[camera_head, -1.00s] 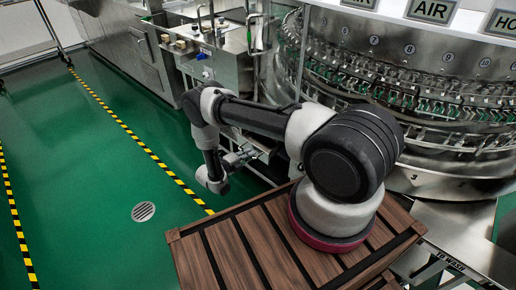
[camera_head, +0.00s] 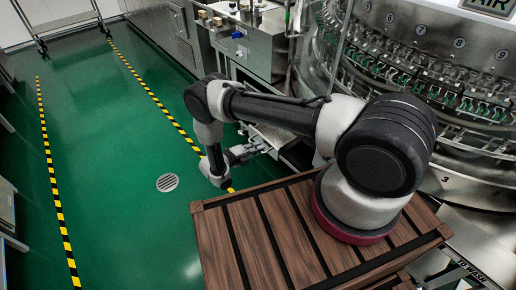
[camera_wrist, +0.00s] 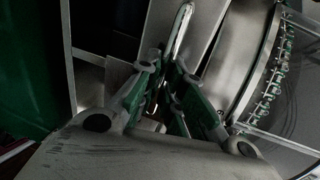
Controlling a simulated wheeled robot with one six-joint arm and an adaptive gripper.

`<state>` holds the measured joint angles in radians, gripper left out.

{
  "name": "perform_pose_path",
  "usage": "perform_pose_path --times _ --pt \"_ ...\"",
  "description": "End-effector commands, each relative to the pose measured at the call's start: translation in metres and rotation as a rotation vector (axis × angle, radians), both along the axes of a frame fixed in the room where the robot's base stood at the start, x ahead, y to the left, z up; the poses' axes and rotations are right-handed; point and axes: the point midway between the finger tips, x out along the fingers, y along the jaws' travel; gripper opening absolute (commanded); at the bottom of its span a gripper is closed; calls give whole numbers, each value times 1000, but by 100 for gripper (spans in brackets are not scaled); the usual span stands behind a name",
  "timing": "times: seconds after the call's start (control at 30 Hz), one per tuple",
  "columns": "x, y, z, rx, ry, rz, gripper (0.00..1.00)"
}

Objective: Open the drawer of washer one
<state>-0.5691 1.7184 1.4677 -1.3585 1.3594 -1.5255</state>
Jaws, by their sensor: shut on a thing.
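Washer one is not clearly labelled; the large round steel rotary washer (camera_head: 430,95) fills the upper right of the head view. A low steel drawer-like panel (camera_head: 277,136) juts out at its left lower side, beside a dark gap. My gripper (camera_head: 262,147) is at the panel's front, low over the floor. In the wrist view my gripper (camera_wrist: 167,72) has its fingers closed around a pale, slim handle-like bar (camera_wrist: 182,30) running up from between them. The exact contact is dark and partly hidden by the fingers. How far the drawer stands out I cannot tell.
A steel cabinet with taps (camera_head: 252,40) stands behind my arm. My brown slatted base top is in front. Open green floor (camera_head: 110,150) lies to the left, with yellow-black tape lines and a round drain (camera_head: 167,182).

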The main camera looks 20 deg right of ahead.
Motion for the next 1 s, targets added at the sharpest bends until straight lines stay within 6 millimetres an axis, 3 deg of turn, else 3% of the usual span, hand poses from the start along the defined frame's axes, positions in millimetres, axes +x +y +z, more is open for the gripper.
perform_pose_path --times 0.07,0.1,0.2,0.57,0.67,1.0 --pt "0 0 0 1 0 1 0" --pt "0 0 0 1 0 1 17" --pt "0 0 0 1 0 1 32" --pt "-1 4 1 1 0 3 32" --pt "-4 16 3 2 -1 4 32" --pt "-29 84 17 2 0 5 32"
